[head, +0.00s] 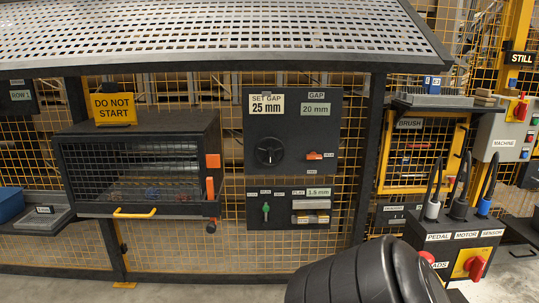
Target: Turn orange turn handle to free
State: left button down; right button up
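A small orange turn handle (314,155) is on the dark SET GAP panel (290,100), at the lower right of the panel. It lies roughly level, with small white labels beside and below it that are too small to read. A black round knob (269,151) is to its left on the same panel. The plates above read 25 mm under SET GAP and 20 mm under GAP. Neither of my grippers shows in the head view, and nothing touches the handle.
A mesh-fronted cabinet (135,170) with orange side pieces (212,160) stands left. A lower panel has a green lever (265,211). A black ribbed form (345,275), unclear what, fills the bottom middle. A box of plugs (455,245) and a red-handled switch (475,267) are right.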

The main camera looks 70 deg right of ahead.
aim_at(312, 156)
jog(key=i, duration=0.75)
jog(key=z, duration=2.3)
jog(key=i, duration=1.8)
jog(key=u, duration=0.2)
